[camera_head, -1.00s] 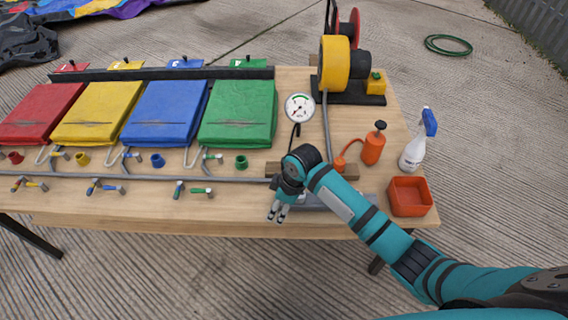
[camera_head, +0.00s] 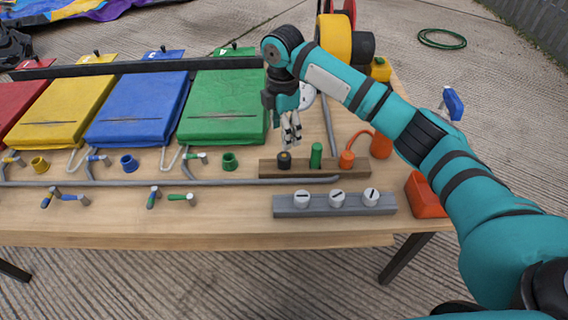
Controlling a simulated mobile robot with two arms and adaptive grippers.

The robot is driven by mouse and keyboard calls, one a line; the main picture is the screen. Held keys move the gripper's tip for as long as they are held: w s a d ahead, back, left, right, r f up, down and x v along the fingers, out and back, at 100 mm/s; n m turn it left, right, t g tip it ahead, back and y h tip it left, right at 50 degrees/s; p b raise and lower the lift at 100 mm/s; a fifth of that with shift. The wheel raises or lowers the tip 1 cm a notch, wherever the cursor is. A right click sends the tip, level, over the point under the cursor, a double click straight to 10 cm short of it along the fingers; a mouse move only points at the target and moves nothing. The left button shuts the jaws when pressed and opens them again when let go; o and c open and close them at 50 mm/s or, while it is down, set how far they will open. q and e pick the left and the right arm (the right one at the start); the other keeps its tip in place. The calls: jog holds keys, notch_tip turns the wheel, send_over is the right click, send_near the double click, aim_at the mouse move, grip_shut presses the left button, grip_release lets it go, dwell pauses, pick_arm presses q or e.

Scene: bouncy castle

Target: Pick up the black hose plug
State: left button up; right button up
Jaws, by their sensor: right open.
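The black hose plug (camera_head: 284,161) stands upright at the left end of a brown wooden block (camera_head: 262,169) on the workbench. A green plug (camera_head: 316,155) and an orange plug (camera_head: 346,160) stand to its right on the same block. My right gripper (camera_head: 290,142) is open and points down just above the black plug, with its fingertips close to the plug's top. I cannot tell whether they touch it. My left gripper is not in view.
A grey block (camera_head: 384,210) with three white slotted knobs lies in front of the wooden block. An orange pump bottle (camera_head: 381,145) and orange bin (camera_head: 424,196) stand right. A green cup (camera_head: 229,161) and green bag (camera_head: 222,108) are left.

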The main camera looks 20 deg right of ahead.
aim_at(284, 155)
notch_tip(284, 155, down, 4)
jog(key=shift+f, duration=0.25)
jog(key=f, duration=0.1)
jog(key=f+b, duration=0.1)
jog(key=f, duration=0.2)
jog(key=shift+s+f, duration=0.1)
jog(key=shift+s, duration=0.25)
jog(key=shift+f, duration=0.45)
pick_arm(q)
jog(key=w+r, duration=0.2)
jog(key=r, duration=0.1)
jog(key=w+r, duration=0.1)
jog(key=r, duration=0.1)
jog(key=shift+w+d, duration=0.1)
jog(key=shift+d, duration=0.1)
pick_arm(e)
jog(key=c, duration=1.3)
jog(key=shift+o, duration=0.2)
jog(key=shift+r, duration=0.1)
